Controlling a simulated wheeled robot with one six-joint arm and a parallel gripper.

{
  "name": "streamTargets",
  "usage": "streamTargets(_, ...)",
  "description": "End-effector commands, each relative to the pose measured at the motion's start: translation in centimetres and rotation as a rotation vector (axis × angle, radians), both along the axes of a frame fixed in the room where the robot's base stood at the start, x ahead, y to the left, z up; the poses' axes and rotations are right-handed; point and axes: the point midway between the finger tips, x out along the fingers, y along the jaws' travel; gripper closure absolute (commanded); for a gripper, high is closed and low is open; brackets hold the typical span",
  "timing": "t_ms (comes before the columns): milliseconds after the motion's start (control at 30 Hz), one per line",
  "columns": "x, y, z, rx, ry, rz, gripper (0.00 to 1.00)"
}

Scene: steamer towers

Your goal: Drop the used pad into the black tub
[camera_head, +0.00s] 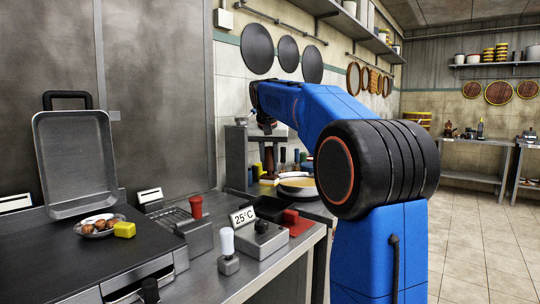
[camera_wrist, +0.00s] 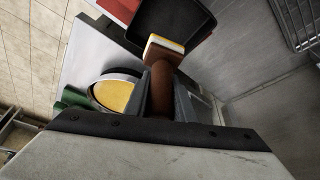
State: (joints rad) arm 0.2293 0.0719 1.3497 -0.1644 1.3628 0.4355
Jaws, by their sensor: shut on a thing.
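In the wrist view my gripper (camera_wrist: 161,88) is shut on the brown handle (camera_wrist: 160,82) of a tool, with the pad (camera_wrist: 166,43) on a brown block at its far end. The pad shows pale and yellow edges. The black tub (camera_wrist: 178,20) lies beyond the pad in that view; I cannot tell the gap between them. In the head view my gripper (camera_head: 267,128) is raised, and a brown handle (camera_head: 268,160) hangs below it with a yellowish piece at the bottom. The black tub (camera_head: 268,207) stands on the bench, lower and nearer.
A round pan with yellow contents (camera_head: 298,184) stands beside the tub; it also shows in the wrist view (camera_wrist: 115,97).

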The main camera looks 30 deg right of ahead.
Motion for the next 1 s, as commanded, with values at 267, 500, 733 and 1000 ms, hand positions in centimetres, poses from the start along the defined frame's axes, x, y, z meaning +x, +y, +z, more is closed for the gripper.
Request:
streamTargets(267, -0.1, 0.0, -0.3, 0.000, -0.001, -0.003, 1.00)
streamTargets(500, -0.1, 0.0, -0.5, 0.000, -0.001, -0.003, 1.00)
streamTargets(733, -0.1, 0.1, -2.1, 0.000, 0.001, -0.002, 1.00)
streamTargets(1000, -0.1, 0.1, -4.7, 0.000, 0.001, -0.002, 1.00)
